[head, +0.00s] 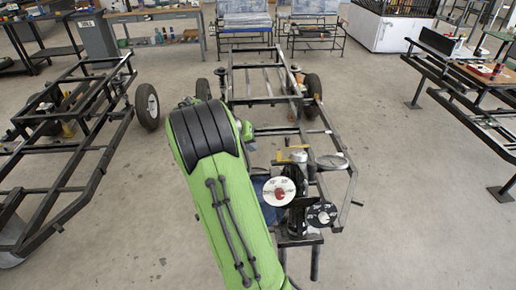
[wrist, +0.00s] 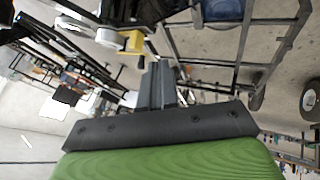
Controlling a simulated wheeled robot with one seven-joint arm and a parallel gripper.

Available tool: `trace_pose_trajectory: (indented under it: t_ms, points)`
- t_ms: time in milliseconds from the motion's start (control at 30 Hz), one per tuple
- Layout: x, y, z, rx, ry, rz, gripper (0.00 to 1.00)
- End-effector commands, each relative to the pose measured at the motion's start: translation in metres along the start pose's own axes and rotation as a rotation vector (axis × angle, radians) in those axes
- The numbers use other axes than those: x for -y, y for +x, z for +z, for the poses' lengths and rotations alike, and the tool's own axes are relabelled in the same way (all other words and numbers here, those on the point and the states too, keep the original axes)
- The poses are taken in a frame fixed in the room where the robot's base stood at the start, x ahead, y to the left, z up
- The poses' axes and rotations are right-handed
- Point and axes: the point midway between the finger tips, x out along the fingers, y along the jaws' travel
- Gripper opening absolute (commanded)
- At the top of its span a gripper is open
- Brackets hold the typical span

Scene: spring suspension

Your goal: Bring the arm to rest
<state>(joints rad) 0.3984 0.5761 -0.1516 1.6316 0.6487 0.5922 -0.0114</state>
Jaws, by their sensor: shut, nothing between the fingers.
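My gripper (wrist: 159,82) shows in the wrist view as two dark fingers close together, shut with nothing between them. It points out over the metal frames, apart from them as far as I can see. In the head view my green arm (head: 215,175) reaches up through the middle of the picture, bent at a black ribbed joint. My gripper is hidden behind the arm there.
A wheeled metal frame (head: 262,99) stands just beyond and beside my arm. At its near end are a white disc (head: 271,195) and a black disc (head: 313,216). Other frames stand left (head: 90,157) and right (head: 452,87). Floor at lower right (head: 410,225) is clear.

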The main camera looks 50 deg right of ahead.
Motion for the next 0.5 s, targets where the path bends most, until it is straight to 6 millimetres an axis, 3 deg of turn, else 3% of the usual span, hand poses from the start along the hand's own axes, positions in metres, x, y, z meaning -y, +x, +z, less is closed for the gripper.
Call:
trace_pose_trajectory:
  t_ms: [33,167,500]
  points:
    - [0.002,-0.011,-0.001,-0.002,-0.005,-0.004,0.00]
    - [0.002,-0.025,0.000,-0.001,-0.004,-0.003,0.00]
    - [0.002,-0.026,0.001,0.001,-0.004,-0.003,0.00]
